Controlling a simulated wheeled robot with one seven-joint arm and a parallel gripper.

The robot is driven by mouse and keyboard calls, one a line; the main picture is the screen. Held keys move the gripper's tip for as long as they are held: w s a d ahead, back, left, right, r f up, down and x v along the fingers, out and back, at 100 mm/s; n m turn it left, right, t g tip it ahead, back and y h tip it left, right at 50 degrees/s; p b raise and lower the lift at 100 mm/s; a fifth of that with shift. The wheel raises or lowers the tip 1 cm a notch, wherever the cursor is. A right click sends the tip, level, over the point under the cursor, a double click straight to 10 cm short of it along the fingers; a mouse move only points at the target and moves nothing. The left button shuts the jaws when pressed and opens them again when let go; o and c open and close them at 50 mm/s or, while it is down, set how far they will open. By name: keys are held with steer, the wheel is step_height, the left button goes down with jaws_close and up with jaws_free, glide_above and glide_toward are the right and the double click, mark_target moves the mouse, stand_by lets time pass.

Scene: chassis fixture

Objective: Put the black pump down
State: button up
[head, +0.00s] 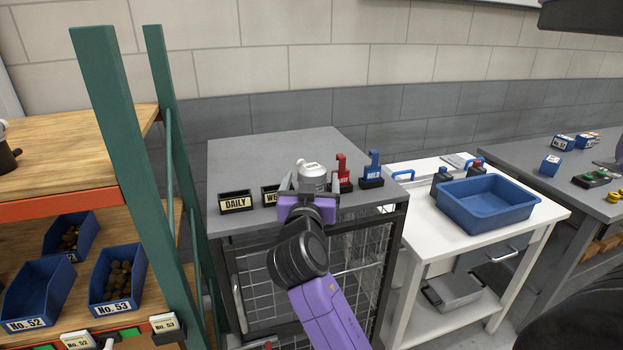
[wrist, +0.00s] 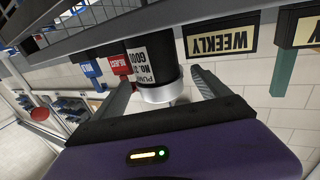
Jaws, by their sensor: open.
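The black pump (wrist: 159,62) has a black body, a white label and a pale silver-white end. The wrist view shows it upside down. In the head view its pale top (head: 313,173) shows on the grey cabinet top (head: 262,160), between the WEEKLY and red REJECT holders; my gripper partly hides its lower part. It looks upright and appears to rest on the surface. My gripper (head: 309,187) is open, with one finger on each side of the pump. In the wrist view, gaps show between the pump and both fingers.
The DAILY holder (head: 236,202), WEEKLY holder (head: 270,195), red REJECT holder (head: 341,174) and blue HOLD holder (head: 373,170) stand close by on the cabinet. A white table with a blue bin (head: 487,204) is to the right. A green-post shelf (head: 108,130) is left. The cabinet's back is clear.

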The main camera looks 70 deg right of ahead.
steer(key=shift+w+d, duration=0.1)
steer(key=shift+d, duration=0.25)
steer(key=shift+c, duration=0.5)
jaws_close()
steer(key=shift+r, duration=0.1)
step_height(320, 180, up, 20)
stand_by(0.4)
